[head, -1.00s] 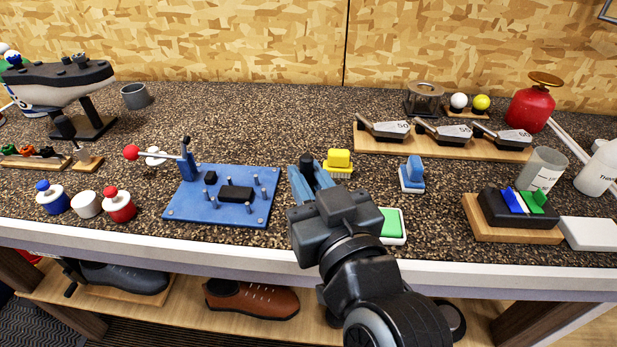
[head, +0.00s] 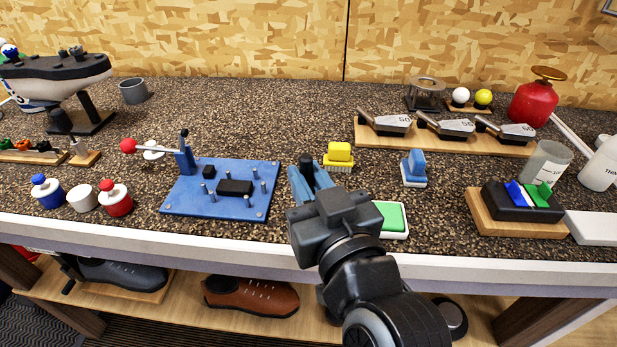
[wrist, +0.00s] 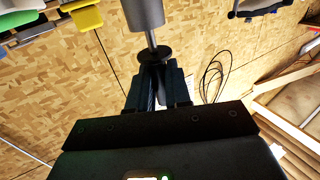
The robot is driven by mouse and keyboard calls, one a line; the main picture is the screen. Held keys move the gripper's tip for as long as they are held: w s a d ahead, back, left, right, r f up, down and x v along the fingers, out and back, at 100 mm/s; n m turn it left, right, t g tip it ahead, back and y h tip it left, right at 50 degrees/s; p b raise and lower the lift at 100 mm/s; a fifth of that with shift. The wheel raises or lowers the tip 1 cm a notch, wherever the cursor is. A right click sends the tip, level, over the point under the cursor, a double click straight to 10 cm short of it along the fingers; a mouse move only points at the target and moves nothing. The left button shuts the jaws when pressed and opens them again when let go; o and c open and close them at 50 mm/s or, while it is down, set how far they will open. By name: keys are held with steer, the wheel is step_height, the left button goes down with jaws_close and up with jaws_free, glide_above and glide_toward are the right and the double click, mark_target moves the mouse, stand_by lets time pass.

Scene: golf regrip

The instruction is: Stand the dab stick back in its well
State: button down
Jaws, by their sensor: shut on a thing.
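My gripper (head: 308,178) has blue fingers and is above the front part of the counter, right of the blue pegged board. It is shut on the dab stick, whose black end (head: 306,161) shows between the fingers. In the wrist view, the dab stick shows as a grey cylinder (wrist: 143,12) with a narrow neck and a dark disc (wrist: 153,54) just beyond the fingertips (wrist: 160,80). The part between the fingers is mostly hidden. I cannot tell which thing is its well.
The blue pegged board (head: 222,205) is left of my gripper. A green-topped pad (head: 391,217) is close on its right, partly behind my wrist. A yellow brush (head: 339,156) and a blue brush (head: 414,169) stand behind. Small capped bottles (head: 115,200) stand at left.

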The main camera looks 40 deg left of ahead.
steer(key=c, duration=1)
jaws_free()
steer(key=shift+r+p, duration=3.15)
steer(key=shift+r, duration=0.9)
steer(key=shift+f, duration=0.1)
